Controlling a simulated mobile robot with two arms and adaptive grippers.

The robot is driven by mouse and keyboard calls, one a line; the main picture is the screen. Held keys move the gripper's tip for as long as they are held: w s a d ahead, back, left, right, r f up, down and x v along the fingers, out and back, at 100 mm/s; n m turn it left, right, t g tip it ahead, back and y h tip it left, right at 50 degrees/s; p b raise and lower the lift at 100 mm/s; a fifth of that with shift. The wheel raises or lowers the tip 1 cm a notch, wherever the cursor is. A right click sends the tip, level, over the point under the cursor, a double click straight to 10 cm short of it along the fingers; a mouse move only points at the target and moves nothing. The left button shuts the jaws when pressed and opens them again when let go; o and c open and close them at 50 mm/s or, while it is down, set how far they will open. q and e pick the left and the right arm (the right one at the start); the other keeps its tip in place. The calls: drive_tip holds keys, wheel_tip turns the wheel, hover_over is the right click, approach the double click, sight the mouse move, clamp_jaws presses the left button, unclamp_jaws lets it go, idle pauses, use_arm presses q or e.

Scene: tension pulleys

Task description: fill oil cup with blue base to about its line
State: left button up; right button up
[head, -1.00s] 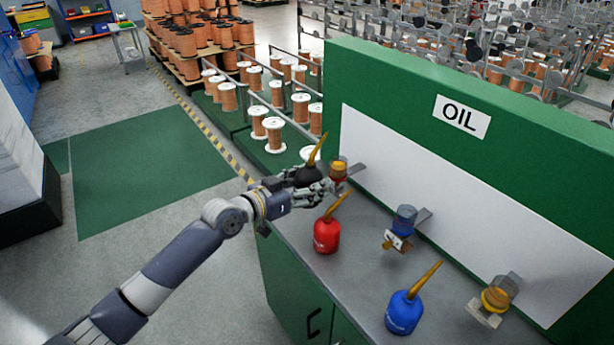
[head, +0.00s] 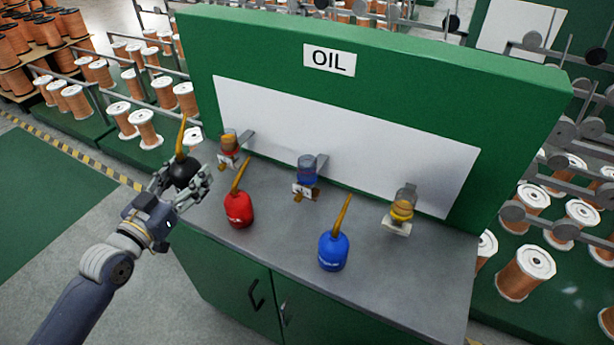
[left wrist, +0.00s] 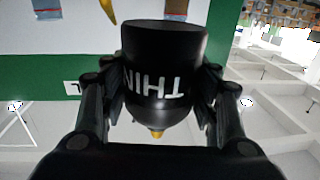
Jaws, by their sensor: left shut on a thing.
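My left gripper (head: 186,176) is shut on a black oil can (head: 181,168) with a yellow spout, held upright by the bench's left end. The can (left wrist: 163,75) fills the middle of the left wrist view, lettered "THIN". The oil cup with blue base (head: 306,170) is the middle one of three on the white panel. Its clear top looks bluish; its oil level is too small to read. The cup with red base (head: 229,145) holds amber oil, right of my gripper. The cup with yellow base (head: 403,205) is at the right. My right gripper is not in view.
A red oil can (head: 239,208) and a blue oil can (head: 334,251) stand on the grey bench top (head: 285,220), in front of the cups. Their yellow spouts rise near the cups. A green back wall (head: 400,95) carries the OIL sign (head: 329,59). Copper spools stand behind.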

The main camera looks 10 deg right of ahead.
use_arm(q)
drive_tip(key=shift+r, duration=0.1)
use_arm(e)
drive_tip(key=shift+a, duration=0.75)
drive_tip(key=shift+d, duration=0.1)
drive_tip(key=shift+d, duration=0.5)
